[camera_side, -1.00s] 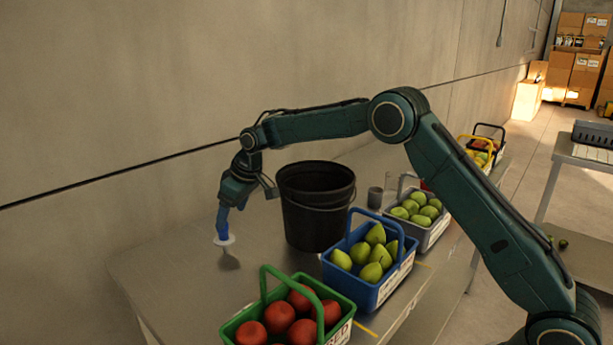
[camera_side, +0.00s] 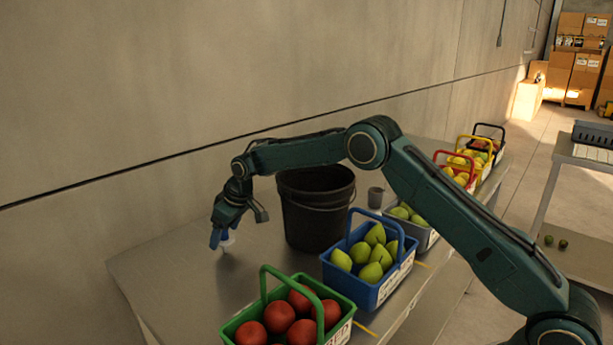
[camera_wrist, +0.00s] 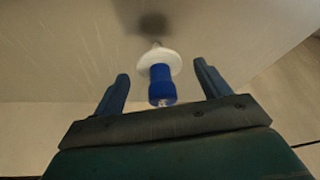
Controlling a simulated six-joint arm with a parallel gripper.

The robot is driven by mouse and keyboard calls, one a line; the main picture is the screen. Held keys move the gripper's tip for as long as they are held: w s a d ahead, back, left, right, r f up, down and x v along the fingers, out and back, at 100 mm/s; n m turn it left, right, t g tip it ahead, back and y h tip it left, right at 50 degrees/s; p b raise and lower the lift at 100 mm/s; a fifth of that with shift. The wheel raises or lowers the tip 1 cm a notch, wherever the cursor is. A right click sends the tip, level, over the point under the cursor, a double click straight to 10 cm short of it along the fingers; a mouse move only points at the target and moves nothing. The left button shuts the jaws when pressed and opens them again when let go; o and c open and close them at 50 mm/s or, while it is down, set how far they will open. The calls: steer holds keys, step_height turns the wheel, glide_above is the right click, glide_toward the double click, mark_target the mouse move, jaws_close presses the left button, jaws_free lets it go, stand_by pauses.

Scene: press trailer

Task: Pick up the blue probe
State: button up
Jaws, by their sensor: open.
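The blue probe (camera_wrist: 161,88) has a blue body with a white disc (camera_wrist: 160,60) at its far end, seen in the wrist view. It lies between the two blue fingers of my gripper (camera_wrist: 162,75), with a gap on each side. The gripper is open and not touching it. In the side view my gripper (camera_side: 221,238) is low over the left part of the grey table (camera_side: 180,275). Only a small pale part of the probe (camera_side: 230,242) shows there; the fingers hide the rest. I cannot tell what the probe's far tip rests on.
A black bucket (camera_side: 316,215) stands just right of my gripper. A blue basket of pears (camera_side: 365,282) and a green basket of red fruit (camera_side: 230,330) stand along the front edge. More fruit baskets stand farther back. A wall runs behind the table. The table's left part is clear.

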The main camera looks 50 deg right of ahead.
steer(key=shift+x, duration=1.05)
steer(key=c, duration=1)
